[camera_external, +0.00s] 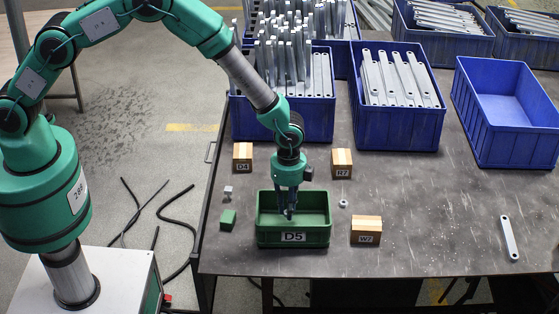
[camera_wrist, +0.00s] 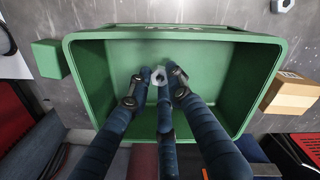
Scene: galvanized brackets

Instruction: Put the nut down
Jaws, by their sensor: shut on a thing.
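A green bin labelled D5 (camera_external: 293,238) stands near the table's front edge. It also fills the wrist view (camera_wrist: 262,70). My gripper (camera_external: 289,212) points down into this bin. In the wrist view, the dark fingers of my gripper (camera_wrist: 160,78) close around a small grey nut (camera_wrist: 158,75), over the bin's floor. I cannot tell whether the nut touches the floor. No other object shows in the bin. A second grey nut (camera_external: 343,204) lies on the table right of the bin and shows at the top of the wrist view (camera_wrist: 283,4).
A green cube (camera_external: 228,219) and a small grey piece (camera_external: 228,192) lie left of the bin. Wooden blocks D4 (camera_external: 243,156), R7 (camera_external: 342,162) and W7 (camera_external: 366,229) stand around it. Blue crates (camera_external: 398,137) of metal parts line the back. A bracket (camera_external: 509,238) lies far right.

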